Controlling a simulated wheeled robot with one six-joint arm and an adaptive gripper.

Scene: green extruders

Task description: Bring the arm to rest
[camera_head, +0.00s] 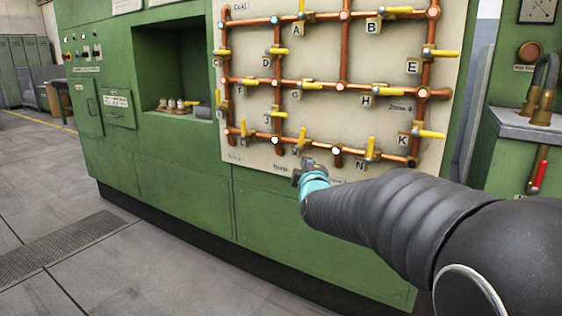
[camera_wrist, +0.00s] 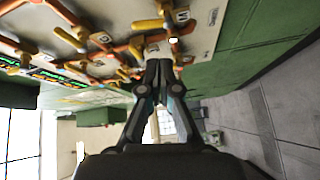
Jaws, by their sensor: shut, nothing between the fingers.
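My arm reaches in from the lower right in the head view, in a dark ribbed sleeve. My gripper (camera_head: 309,165) is at its end, in front of the lower edge of the pale pipe panel (camera_head: 300,105), close to the valves at the bottom row. In the wrist view my gripper (camera_wrist: 159,66) has its fingers together, pointing at the panel, with nothing visible between them. A yellow valve handle (camera_wrist: 149,24) is just beyond the fingertips. I cannot tell whether the fingertips touch the panel or a pipe.
Copper pipes (camera_head: 310,84) with several yellow-handled valves cover the panel on a green machine (camera_head: 180,170). A recess (camera_head: 172,65) holds small items at left. A sink-like unit with a red handle (camera_head: 540,175) stands at right. Grey floor (camera_head: 70,190) lies open at left.

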